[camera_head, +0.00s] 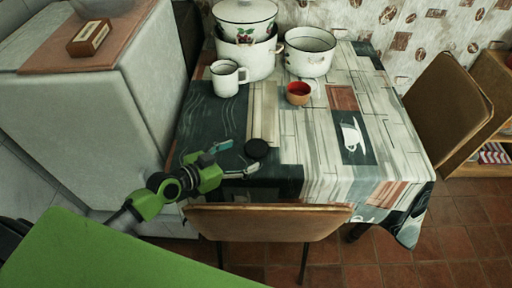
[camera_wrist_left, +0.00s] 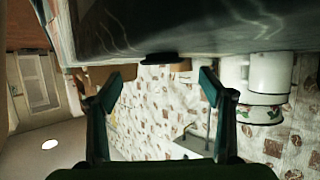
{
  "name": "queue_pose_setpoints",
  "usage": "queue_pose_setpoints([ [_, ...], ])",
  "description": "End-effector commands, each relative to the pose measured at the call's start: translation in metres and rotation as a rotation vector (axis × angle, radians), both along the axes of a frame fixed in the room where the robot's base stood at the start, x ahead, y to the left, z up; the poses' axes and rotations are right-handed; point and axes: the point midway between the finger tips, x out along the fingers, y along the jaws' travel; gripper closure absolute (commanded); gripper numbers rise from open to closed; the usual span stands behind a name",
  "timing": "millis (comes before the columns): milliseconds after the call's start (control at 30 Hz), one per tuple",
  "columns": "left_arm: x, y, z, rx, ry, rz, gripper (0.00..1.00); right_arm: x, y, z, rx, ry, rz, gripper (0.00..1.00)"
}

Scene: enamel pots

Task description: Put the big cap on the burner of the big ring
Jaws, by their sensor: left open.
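The black round cap (camera_head: 256,149) lies flat on the patterned tablecloth near the table's front edge. My left gripper (camera_head: 234,158) is open and empty, with its fingers pointing toward the cap from the left and the cap just beyond the fingertips. The left wrist view is upside down; there the cap (camera_wrist_left: 160,58) shows edge-on as a dark disc, between and beyond the open fingers (camera_wrist_left: 160,84). The fingers do not touch it. No burner or ring is in view. My right gripper is not in view.
On the table (camera_head: 310,175) stand a white mug (camera_head: 227,80), stacked enamel pots (camera_head: 248,62), an open pot (camera_head: 309,52) and a red-brown cup (camera_head: 298,94). A chair (camera_head: 268,222) stands at the front edge. A white cabinet (camera_head: 125,105) is at left.

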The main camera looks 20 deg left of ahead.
Motion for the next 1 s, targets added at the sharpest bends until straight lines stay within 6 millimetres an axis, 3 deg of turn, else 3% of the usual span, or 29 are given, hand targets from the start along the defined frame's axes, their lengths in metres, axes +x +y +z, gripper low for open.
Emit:
queue_pose_setpoints([
  [333,0.026,-0.012,-0.005,-0.002,-0.001,-0.001,0.26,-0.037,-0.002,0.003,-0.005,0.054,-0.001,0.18],
  [600,0.054,-0.025,-0.016,0.000,0.000,-0.001,0.26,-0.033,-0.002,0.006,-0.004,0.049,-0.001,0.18],
  [867,0.056,-0.026,-0.019,0.001,0.001,-0.002,0.26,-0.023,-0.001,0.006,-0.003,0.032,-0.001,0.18],
  [900,0.056,-0.026,-0.019,0.001,0.001,-0.002,0.29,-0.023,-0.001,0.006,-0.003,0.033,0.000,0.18],
  [1000,0.056,-0.026,-0.018,0.001,0.001,-0.002,0.55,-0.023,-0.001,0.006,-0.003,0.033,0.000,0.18],
])
